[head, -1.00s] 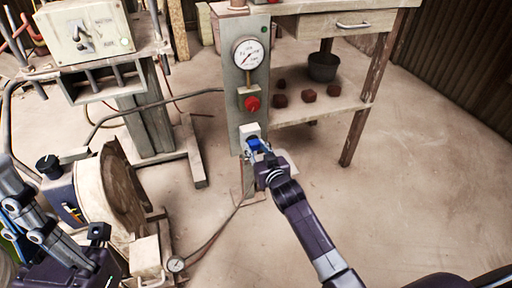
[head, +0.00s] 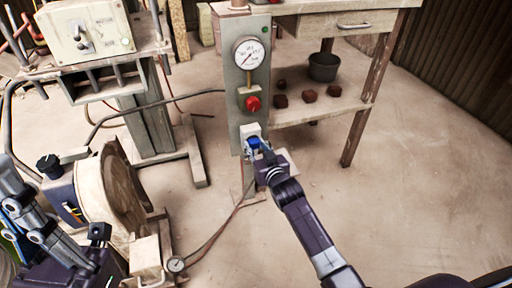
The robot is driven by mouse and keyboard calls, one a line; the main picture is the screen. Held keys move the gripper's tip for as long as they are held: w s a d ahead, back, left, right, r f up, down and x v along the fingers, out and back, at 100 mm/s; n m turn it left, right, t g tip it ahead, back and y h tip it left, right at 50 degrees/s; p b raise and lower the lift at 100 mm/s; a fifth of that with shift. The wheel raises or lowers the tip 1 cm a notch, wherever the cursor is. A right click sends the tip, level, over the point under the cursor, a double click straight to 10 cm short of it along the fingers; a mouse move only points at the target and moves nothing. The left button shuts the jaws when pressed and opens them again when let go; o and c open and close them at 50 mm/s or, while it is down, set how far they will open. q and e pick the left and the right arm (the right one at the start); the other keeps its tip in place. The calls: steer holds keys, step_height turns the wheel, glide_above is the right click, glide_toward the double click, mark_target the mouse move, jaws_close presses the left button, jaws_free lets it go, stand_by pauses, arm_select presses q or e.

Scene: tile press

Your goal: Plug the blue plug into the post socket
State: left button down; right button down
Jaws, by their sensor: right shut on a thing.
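The blue plug (head: 254,142) is in the jaws of my right gripper (head: 258,148), which is shut on it. The plug is at the lower front of the white post socket (head: 250,130) on the grey post (head: 233,103). It overlaps the socket in the picture; I cannot tell whether it is seated in it, as the gripper hides part of the contact.
The post carries a gauge (head: 249,54) and a red knob (head: 253,103) above the socket. A wooden bench (head: 320,106) with a dark bucket (head: 323,67) stands behind right. A round machine (head: 118,188) is at lower left. The floor at right is clear.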

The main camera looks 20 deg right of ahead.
steer(key=c, duration=1.4)
jaws_free()
steer(key=shift+s, duration=0.1)
